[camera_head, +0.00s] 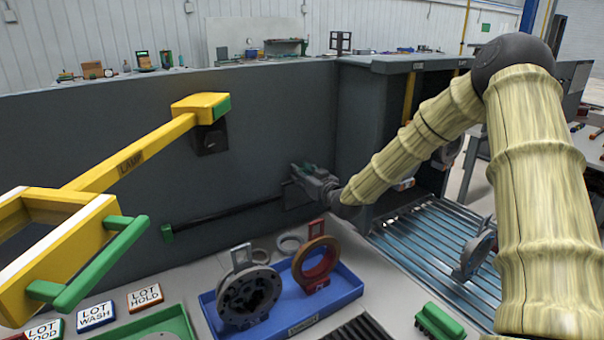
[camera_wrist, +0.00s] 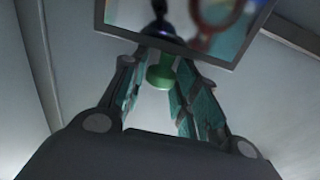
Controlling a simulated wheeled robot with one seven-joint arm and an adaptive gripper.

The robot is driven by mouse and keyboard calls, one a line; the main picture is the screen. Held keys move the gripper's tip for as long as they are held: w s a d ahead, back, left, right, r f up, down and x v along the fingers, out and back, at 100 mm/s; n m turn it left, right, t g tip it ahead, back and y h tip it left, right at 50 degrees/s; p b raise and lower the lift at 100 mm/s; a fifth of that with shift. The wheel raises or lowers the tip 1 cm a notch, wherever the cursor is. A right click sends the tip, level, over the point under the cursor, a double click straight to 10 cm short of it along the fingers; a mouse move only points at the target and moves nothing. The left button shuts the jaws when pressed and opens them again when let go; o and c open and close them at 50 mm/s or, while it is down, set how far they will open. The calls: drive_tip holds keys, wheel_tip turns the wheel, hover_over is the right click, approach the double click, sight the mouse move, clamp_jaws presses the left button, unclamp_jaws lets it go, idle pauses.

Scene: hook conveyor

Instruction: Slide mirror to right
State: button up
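The mirror (camera_wrist: 190,18) shows at the top of the wrist view as a dark-framed plate reflecting a red ring. A green knob (camera_wrist: 160,74) below its edge lies between the two teal-padded fingers of my gripper (camera_wrist: 162,62). The fingers are close on both sides of the knob; I cannot tell whether they press on it. In the head view my gripper (camera_head: 306,174) is at the grey wall panel, by the right part of a dark slanted rail (camera_head: 230,213). The gripper largely hides the mirror there. The rail's left end has a green block (camera_head: 168,233).
A yellow lamp arm (camera_head: 130,155) with a green handle (camera_head: 95,265) juts out at left. A blue tray (camera_head: 335,302) holding rings stands below my gripper. A slatted conveyor (camera_head: 430,240) lies to the right. The wall beside the rail is clear.

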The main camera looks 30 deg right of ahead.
clamp_jaws()
drive_tip(key=d, duration=0.4)
drive_tip(key=shift+w+r, duration=0.15)
drive_tip(key=shift+w, duration=0.05)
drive_tip(key=shift+o, duration=2.1)
unclamp_jaws()
drive_tip(key=shift+d, duration=0.1)
drive_tip(key=shift+o, duration=1.1)
drive_tip(key=shift+d, duration=0.15)
drive_tip(key=s+d, duration=0.1)
drive_tip(key=s, duration=1.1)
